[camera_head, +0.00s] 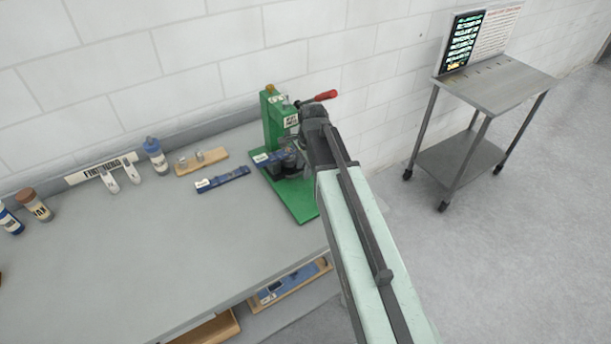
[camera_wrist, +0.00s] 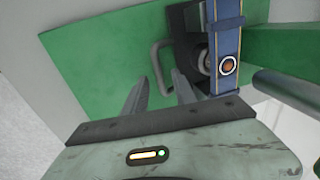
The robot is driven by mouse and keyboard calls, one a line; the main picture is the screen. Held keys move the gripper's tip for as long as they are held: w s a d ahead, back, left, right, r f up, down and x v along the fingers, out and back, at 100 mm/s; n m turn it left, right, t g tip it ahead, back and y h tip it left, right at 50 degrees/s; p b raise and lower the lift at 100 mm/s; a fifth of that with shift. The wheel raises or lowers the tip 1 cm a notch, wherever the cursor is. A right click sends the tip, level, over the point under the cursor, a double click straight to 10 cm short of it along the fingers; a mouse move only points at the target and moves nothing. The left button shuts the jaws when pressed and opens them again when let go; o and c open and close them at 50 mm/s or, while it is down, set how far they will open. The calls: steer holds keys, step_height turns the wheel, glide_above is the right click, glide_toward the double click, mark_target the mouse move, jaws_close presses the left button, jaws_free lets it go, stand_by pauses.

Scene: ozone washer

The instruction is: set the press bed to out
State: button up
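The green press (camera_head: 271,118) stands at the right end of the bench, with a red-tipped lever (camera_head: 322,97). Its dark bed (camera_wrist: 183,40) sits over the green base plate (camera_wrist: 95,65) in the wrist view. A grey U-shaped handle (camera_wrist: 153,60) sticks out from the bed's left side. A blue strip (camera_wrist: 228,48) with an orange round spot lies across the bed. My gripper (camera_wrist: 160,75) is open, its two fingers apart near the handle. The handle's lower part shows between the fingers; contact cannot be told. In the head view my arm hides part of the press.
A blue bar (camera_head: 222,180) and a wooden block with small metal parts (camera_head: 202,161) lie left of the press. Several bottles and two white items stand further left on the bench (camera_head: 130,245). A metal cart (camera_head: 497,85) stands at the right, with open floor around it.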

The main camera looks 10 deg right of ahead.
jaws_close()
steer(key=shift+w, duration=0.15)
stand_by(1.4)
